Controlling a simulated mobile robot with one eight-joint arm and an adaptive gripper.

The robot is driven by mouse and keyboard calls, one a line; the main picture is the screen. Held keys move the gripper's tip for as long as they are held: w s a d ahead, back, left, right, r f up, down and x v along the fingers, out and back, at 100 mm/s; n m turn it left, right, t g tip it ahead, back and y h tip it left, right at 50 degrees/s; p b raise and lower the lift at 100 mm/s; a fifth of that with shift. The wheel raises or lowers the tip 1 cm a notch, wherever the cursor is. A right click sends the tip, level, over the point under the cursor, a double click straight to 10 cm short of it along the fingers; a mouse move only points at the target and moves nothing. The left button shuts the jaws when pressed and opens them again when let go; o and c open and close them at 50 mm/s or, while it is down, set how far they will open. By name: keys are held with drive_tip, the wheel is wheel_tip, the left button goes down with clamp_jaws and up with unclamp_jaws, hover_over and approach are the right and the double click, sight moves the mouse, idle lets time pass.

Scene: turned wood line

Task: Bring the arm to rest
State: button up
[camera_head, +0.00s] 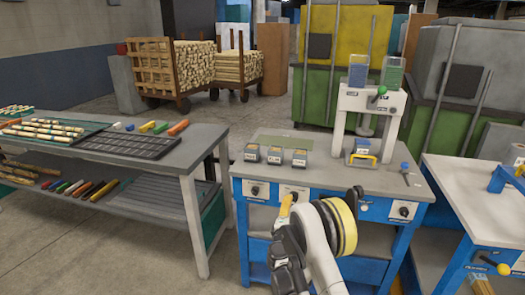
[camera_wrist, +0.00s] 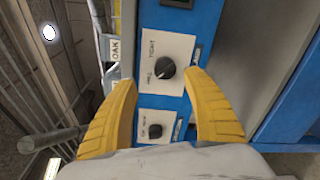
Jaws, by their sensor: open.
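My gripper (camera_wrist: 160,79) shows in the wrist view with its two yellow fingers spread apart and nothing between them. Behind the gap is a white panel with a black knob (camera_wrist: 165,68), marked "TIGHT" at one end. I cannot tell the distance to it, but no finger is seen closed on the knob. In the head view my gripper (camera_head: 287,204) is a small yellow shape at the front of the blue workbench (camera_head: 375,205). My white arm with its yellow-and-black joint reaches up from the bottom edge and hides part of the bench front.
Three small dark boxes (camera_head: 275,156) stand on the bench top. A white stand (camera_head: 370,103) rises at its back right. A grey table (camera_head: 165,160) with trays and coloured sticks is at left. Another blue bench (camera_head: 470,205) is at right. Open floor lies between the left table and the carts.

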drive_tip(key=s+d+r+m+g, duration=0.3)
drive_tip(key=s+d+r+m, duration=0.15)
drive_tip(key=s+r, duration=0.5)
drive_tip(key=s+d+r+m+g, duration=0.35)
drive_tip(key=s+r+m, duration=0.25)
drive_tip(key=r, duration=0.7)
drive_tip(key=s+a+f+m+g+y, duration=0.1)
drive_tip(key=s+a+m+y, duration=0.1)
drive_tip(key=s, duration=0.8)
drive_tip(key=s+a+m+g+y, duration=0.1)
drive_tip(key=s+a+m+y, duration=0.1)
drive_tip(key=s, duration=0.9)
drive_tip(key=s+a+f+m+g+y, duration=0.1)
drive_tip(key=s+a+m, duration=0.1)
drive_tip(key=s, duration=0.8)
drive_tip(key=shift+s+f+m+y, duration=0.3)
drive_tip(key=shift+s+m+y, duration=0.1)
drive_tip(key=shift+m, duration=0.35)
drive_tip(key=shift+w, duration=0.1)
